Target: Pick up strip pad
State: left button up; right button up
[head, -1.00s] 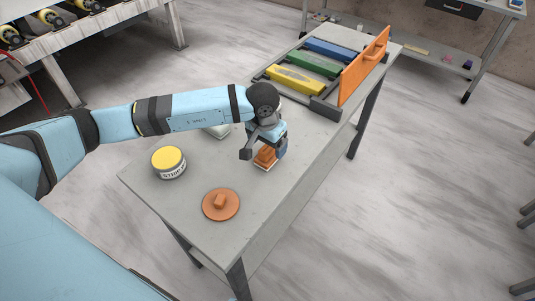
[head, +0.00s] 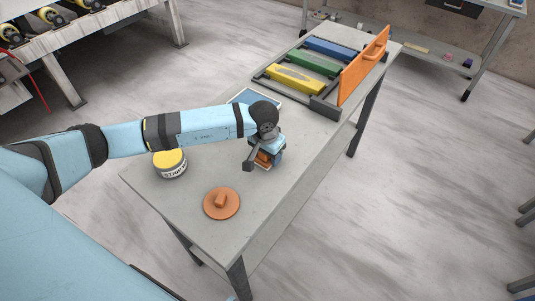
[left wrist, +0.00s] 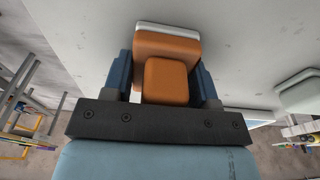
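The strip pad, an orange block with a raised grip and a pale underside (left wrist: 166,44), stands on the grey table. In the head view only a small part of the orange pad (head: 264,158) shows under my left gripper (head: 262,163). In the left wrist view my left gripper (left wrist: 163,75) has its two blue fingers on either side of the pad. A narrow gap shows between the left finger and the raised grip, so the fingers look open around it. Contact with the pad's sides is hard to judge. My right gripper is not in view.
A yellow-lidded tin (head: 170,164) and an orange disc with a knob (head: 221,203) stand near the table's front. A rack with yellow, green and blue bars (head: 314,65) and an upright orange panel (head: 363,68) fill the far end. A pale object (left wrist: 300,92) lies beside the pad.

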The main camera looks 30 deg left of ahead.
pick_arm(q)
jog(key=shift+r, duration=0.15)
notch_tip(320, 180, up, 20)
jog(key=shift+f+b, duration=0.1)
jog(key=shift+b, duration=0.8)
jog(key=o, duration=0.3)
jog(key=shift+c, duration=0.9)
